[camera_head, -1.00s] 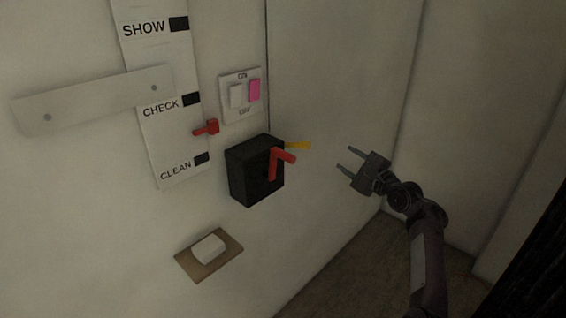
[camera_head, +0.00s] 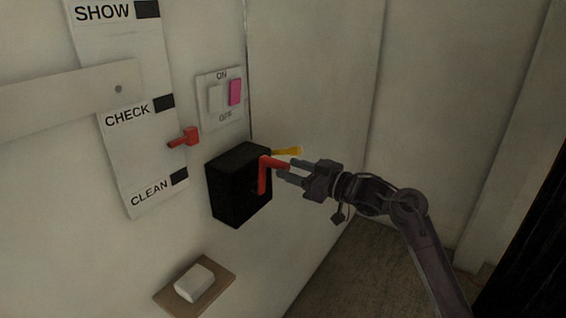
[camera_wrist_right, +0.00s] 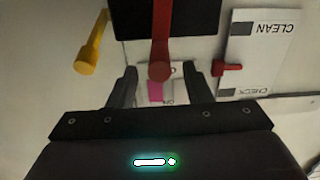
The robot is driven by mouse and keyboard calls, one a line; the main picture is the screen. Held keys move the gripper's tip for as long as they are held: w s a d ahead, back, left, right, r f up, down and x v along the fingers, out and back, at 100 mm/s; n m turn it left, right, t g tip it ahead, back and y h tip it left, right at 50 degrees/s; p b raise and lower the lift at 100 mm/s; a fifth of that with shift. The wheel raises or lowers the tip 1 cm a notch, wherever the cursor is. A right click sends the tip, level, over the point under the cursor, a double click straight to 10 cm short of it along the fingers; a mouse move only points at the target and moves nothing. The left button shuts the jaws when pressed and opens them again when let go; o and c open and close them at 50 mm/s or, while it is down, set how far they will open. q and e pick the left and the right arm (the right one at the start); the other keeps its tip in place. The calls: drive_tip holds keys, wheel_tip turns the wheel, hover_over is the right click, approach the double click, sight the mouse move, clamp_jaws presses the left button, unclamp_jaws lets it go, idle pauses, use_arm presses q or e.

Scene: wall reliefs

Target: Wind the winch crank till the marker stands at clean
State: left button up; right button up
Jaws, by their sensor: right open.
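The black winch box (camera_head: 238,188) is on the wall, with a red crank (camera_head: 263,176) on its front. The crank's handle sticks out toward my right gripper (camera_head: 284,171), which is open with its fingertips at the handle. In the right wrist view the red crank (camera_wrist_right: 161,40) comes down between the two open fingers (camera_wrist_right: 166,80). I cannot tell whether they touch it. The red marker (camera_head: 183,138) stands on the scale board (camera_head: 145,175) between CHECK and CLEAN, nearer CHECK. My left gripper is not in view.
A yellow lever (camera_head: 287,151) sticks out beside the box, close to my right gripper; it also shows in the wrist view (camera_wrist_right: 90,45). An ON/OFF switch plate (camera_head: 221,98) is above. A white block on a brown plate (camera_head: 218,285) is below. Free room lies to the right.

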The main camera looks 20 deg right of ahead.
sight(288, 168)
drive_tip(key=x, duration=0.3)
drive_tip(key=shift+w+p, duration=0.1)
drive_tip(key=shift+p, duration=0.25)
drive_tip(key=shift+f, duration=0.1)
clamp_jaws()
